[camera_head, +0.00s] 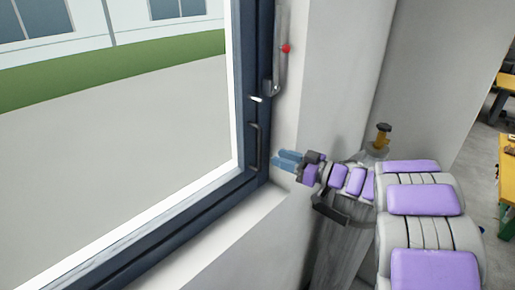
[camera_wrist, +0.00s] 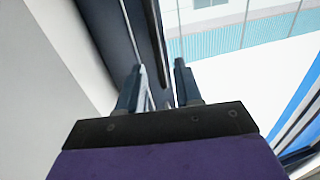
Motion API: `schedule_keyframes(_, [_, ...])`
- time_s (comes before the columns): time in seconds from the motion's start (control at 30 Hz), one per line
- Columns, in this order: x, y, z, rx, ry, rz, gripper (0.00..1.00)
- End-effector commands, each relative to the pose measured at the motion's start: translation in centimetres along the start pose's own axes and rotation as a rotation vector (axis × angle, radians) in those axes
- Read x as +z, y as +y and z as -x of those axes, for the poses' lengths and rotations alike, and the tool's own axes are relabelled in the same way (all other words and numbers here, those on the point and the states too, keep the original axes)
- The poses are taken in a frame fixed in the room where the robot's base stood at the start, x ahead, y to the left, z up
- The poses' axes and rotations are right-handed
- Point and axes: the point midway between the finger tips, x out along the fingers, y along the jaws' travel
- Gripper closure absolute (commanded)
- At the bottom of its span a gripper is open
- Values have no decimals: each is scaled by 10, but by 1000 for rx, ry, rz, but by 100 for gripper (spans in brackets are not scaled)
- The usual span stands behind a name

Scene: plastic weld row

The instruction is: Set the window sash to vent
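The window sash (camera_head: 243,95) has a dark blue frame around a large pane and looks flush with its surround; a small gap cannot be ruled out. A black pull handle (camera_head: 255,147) stands upright on its right side. Above it is a small white-tipped lever (camera_head: 257,99). My gripper (camera_head: 286,160) is just right of the pull handle. In the wrist view its two blue fingers (camera_wrist: 159,68) are apart. A dark bar, likely the pull handle (camera_wrist: 155,35), runs down between the fingertips; contact cannot be told.
A grey bar with a red knob (camera_head: 287,48) is fixed upright beside the frame. A grey cylinder with a brass valve (camera_head: 380,138) stands close by my arm. The pale sill (camera_head: 225,235) is clear. Yellow benches (camera_head: 506,165) stand far right.

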Motion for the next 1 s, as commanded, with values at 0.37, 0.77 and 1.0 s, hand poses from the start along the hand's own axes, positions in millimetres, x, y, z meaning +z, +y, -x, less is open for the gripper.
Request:
schedule_keyframes(0.37, [-1, 2, -66, 1, 2, -2, 65])
schedule_keyframes(0.77, [1, 1, -92, 3, -1, -1, 65])
schedule_keyframes(1.0, [0, 2, -90, 3, 0, -1, 73])
